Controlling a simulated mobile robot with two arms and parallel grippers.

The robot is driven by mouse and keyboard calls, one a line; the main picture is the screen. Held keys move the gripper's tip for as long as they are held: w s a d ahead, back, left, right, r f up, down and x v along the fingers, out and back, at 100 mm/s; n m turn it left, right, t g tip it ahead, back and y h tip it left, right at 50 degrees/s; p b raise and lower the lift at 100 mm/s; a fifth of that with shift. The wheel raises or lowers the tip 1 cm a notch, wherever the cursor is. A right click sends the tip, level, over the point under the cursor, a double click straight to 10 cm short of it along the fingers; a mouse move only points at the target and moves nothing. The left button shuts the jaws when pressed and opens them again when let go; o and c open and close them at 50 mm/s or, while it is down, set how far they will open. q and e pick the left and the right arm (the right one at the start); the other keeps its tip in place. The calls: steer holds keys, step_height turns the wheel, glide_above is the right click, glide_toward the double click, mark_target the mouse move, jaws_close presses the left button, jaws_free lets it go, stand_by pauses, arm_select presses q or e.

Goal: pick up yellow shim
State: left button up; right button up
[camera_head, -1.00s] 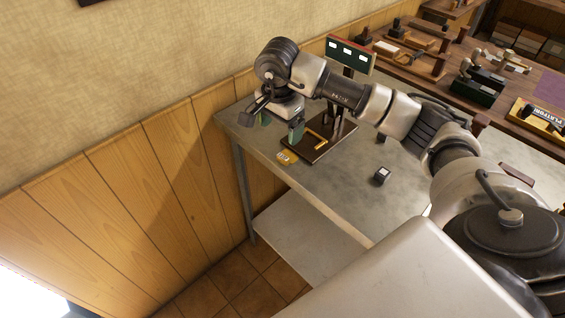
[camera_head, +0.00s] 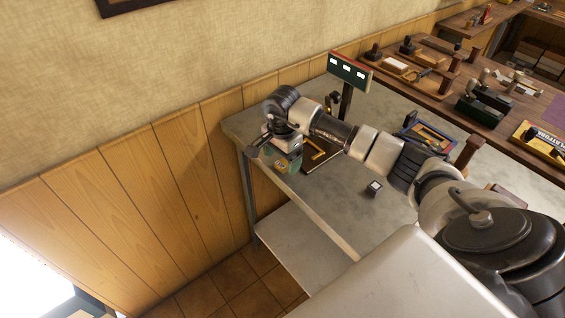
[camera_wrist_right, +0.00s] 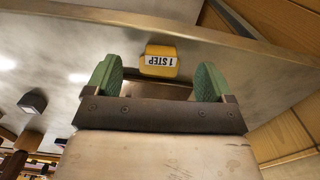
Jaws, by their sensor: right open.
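The yellow shim (camera_wrist_right: 159,61) lies on the grey metal table near its edge in the right wrist view, with a white label reading "1 STEP". My right gripper (camera_wrist_right: 157,84) is open, with its green fingertips on either side of the shim and apart from it. The shim sits between them, slightly ahead in the picture. In the head view my right gripper (camera_head: 283,168) is low over the table's near left corner and largely covers the shim. My left gripper is not in view.
The grey table (camera_head: 335,205) has a dark-based press fixture (camera_head: 318,155) just beside the gripper and a small dark cube (camera_head: 374,187) farther right. A sign on a post (camera_head: 349,72) stands behind. A wooden bench with several tools lies beyond. The panelled wall is close at left.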

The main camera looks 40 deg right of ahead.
step_height(320, 180, down, 2)
steer(key=shift+f, duration=0.1)
steer(key=c, duration=1)
